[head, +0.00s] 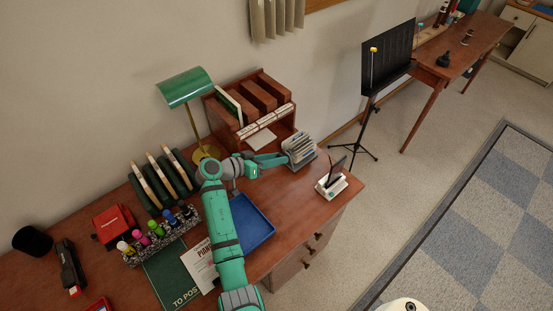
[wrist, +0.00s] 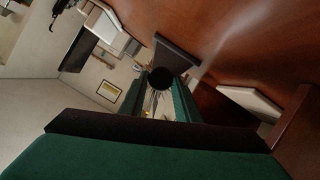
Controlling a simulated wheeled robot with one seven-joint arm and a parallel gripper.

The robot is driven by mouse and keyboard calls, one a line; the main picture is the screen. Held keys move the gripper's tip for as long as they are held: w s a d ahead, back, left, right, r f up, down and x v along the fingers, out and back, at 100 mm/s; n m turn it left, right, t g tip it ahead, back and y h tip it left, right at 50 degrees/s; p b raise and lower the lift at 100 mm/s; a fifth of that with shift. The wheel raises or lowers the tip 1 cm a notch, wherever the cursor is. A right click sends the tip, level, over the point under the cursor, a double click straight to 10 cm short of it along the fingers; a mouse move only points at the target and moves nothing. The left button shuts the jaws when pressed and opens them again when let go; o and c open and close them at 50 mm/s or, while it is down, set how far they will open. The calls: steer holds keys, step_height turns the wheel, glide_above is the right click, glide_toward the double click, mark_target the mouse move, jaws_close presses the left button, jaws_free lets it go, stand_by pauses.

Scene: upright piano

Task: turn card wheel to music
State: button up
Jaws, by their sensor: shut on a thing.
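The card wheel (head: 299,147), a rotary file with pale cards standing in it, sits on the desk right of the wooden organizer. My gripper (head: 283,159) reaches it from the left, at its near left side. In the wrist view my green fingers (wrist: 160,92) are closed around a round black knob (wrist: 160,78), at the end of the card wheel. Part of the wheel's grey base (wrist: 178,58) shows beyond the knob. Most of the cards are hidden there, and I cannot read any card label.
The wooden organizer (head: 270,123) stands close behind the gripper. A green lamp (head: 185,87) is to its left. A blue tray (head: 253,230) lies under my arm. A white stand with a dark card (head: 331,184) is near the desk's right edge. Pens and folders fill the left.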

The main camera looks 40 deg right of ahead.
steer(key=n+g, duration=0.2)
steer(key=n, duration=0.1)
steer(key=shift+w+f+h, duration=0.1)
steer(key=shift+w+h, duration=0.1)
steer(key=shift+h, duration=0.1)
steer(key=shift+w+f+n+g+h, duration=0.15)
steer(key=shift+n+g+h, duration=0.4)
steer(key=shift+n, duration=0.95)
steer(key=o, duration=1)
